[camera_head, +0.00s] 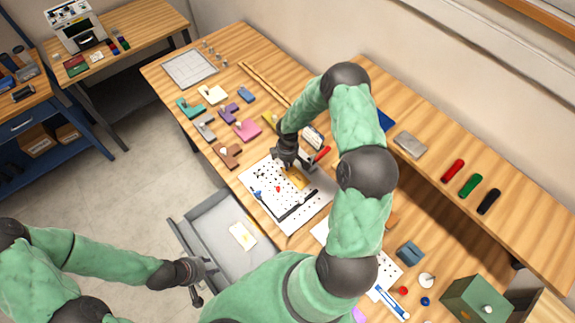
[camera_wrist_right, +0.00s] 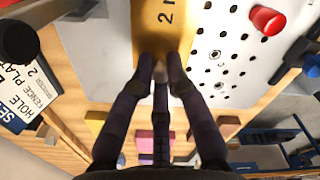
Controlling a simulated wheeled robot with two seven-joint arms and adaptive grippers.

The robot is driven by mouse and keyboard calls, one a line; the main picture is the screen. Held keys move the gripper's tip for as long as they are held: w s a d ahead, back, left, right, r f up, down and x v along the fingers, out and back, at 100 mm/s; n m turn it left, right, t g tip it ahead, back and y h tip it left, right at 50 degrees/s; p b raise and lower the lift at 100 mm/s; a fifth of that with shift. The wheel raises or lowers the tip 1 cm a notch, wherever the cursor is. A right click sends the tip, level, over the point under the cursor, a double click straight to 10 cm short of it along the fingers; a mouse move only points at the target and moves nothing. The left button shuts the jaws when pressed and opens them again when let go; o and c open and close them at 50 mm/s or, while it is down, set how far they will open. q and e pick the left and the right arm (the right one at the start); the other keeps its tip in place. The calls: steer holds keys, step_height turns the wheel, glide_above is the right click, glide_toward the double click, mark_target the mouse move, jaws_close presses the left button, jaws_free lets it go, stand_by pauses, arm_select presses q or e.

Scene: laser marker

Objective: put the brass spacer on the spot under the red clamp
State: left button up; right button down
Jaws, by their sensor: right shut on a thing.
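The brass spacer (camera_head: 297,177) is a flat gold plate over the white perforated plate (camera_head: 262,178). In the right wrist view the spacer (camera_wrist_right: 170,28) shows a "2" mark. My right gripper (camera_head: 288,160) is shut on its near edge, with the fingertips (camera_wrist_right: 160,76) together on it. I cannot tell whether the spacer touches the plate. A red clamp handle (camera_head: 322,154) shows right of the gripper; the rest of that clamp and the spot under it are hidden by my arm. My left gripper (camera_head: 203,281) looks open and empty near the drawer.
An open grey drawer (camera_head: 205,225) holds a pale card. Several coloured blocks lie further left on the bench.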

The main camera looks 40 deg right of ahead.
steer(key=shift+f, duration=0.9)
steer(key=shift+f, duration=0.2)
steer(key=c, duration=1.2)
jaws_free()
steer(key=shift+r, duration=0.1)
steer(key=shift+r, duration=0.1)
step_height(320, 180, up, 12)
steer(key=shift+r, duration=0.1)
